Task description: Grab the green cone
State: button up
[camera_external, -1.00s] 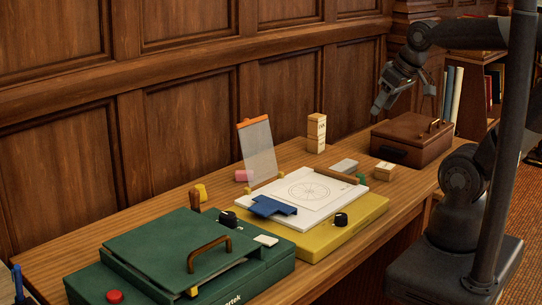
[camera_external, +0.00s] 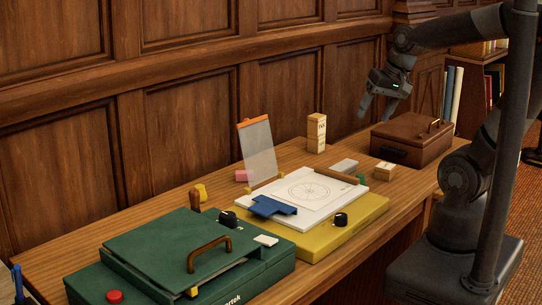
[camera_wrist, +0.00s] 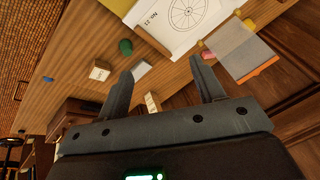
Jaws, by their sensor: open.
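The green cone (camera_external: 360,178) stands on the wooden desk, by the far right corner of the yellow drafting board; the board's edge partly hides it in the external view. In the wrist view the green cone (camera_wrist: 125,46) shows as a small rounded green shape, above and left of the gap between the fingers. My gripper (camera_external: 375,110) is open and empty, in the air well above the desk's far end, behind the cone and near the wall. Its two spread fingers (camera_wrist: 161,68) show in the wrist view with nothing between them touching either one.
The yellow drafting board (camera_external: 350,222) has a tilted clear panel (camera_external: 258,149). A brown case (camera_external: 410,142) stands at the far right.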

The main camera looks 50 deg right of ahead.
jog(key=w+d+f+m, duration=0.2)
jog(key=d+f+m, duration=0.2)
jog(key=f+m, duration=0.2)
jog(key=w+d+f+m+y, duration=0.1)
jog(key=w+d+f+m, duration=0.2)
jog(key=f+m, duration=0.4)
jog(key=w+d+f+m+g+y, duration=0.1)
jog(key=w+d+f+m, duration=0.1)
jog(key=d+f+m, duration=0.4)
jog(key=shift+w+f+m, duration=0.3)
jog(key=shift+f+m, duration=0.45)
jog(key=shift+m, duration=0.55)
jog(key=shift+s+x, duration=0.15)
jog(key=shift+x, duration=1.2)
jog(key=shift+s+x, duration=0.15)
jog(key=shift+x, duration=1.2)
jog(key=c, duration=1.1)
